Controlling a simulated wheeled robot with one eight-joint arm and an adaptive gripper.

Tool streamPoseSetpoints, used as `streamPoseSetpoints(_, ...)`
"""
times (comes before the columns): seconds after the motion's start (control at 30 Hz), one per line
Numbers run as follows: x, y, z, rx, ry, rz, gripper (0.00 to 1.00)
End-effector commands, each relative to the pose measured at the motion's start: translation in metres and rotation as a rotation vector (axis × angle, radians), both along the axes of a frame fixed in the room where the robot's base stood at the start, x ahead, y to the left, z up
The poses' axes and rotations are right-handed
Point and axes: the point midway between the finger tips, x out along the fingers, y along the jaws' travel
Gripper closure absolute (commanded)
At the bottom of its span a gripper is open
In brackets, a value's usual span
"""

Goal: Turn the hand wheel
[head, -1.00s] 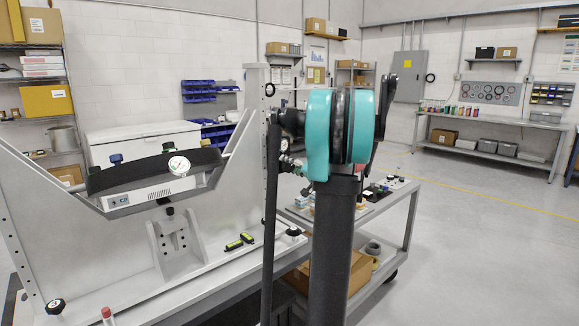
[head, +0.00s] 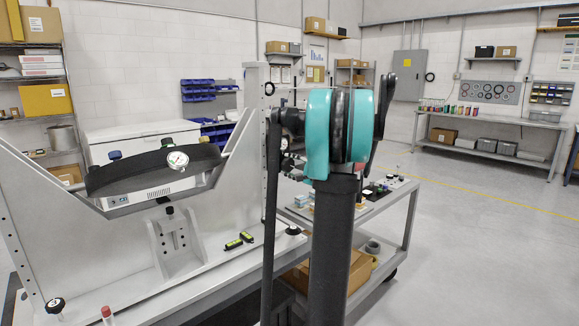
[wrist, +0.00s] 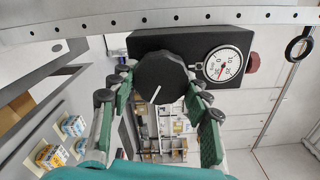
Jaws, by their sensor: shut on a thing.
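The hand wheel (wrist: 158,78), a round black knob with a white line on its face, is in the middle of the wrist view. It sits on a black block (wrist: 150,42) fixed to a metal rail with holes. The white line points down and slightly left. A round dial gauge (wrist: 223,65) is right beside the wheel. In the head view my arm hides the wheel and the gripper's tips.
A tilted black curved piece (head: 150,172) with another gauge (head: 178,161) stands in the grey frame (head: 60,225) at left. A cart (head: 395,240) with small parts and cardboard boxes is behind my arm. Free floor lies at right.

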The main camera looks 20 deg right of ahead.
Motion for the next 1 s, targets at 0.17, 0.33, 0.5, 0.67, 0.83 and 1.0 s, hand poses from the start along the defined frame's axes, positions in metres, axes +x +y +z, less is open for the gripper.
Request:
streamPoseSetpoints(0.17,-0.0003,-0.0004,-0.0015,0.155,0.058,-0.002,0.81)
streamPoseSetpoints(0.33,-0.0005,0.0001,-0.0024,0.308,0.113,-0.002,0.81)
streamPoseSetpoints(0.5,-0.0007,0.0006,-0.0032,0.459,0.168,-0.002,0.81)
streamPoseSetpoints(0.67,-0.0011,0.0013,-0.0039,0.601,0.219,-0.003,0.81)
streamPoseSetpoints(0.83,-0.0014,0.0021,-0.0045,0.741,0.27,-0.003,0.81)
streamPoseSetpoints(1.0,-0.0017,0.0028,-0.0049,0.86,0.313,-0.003,0.81)
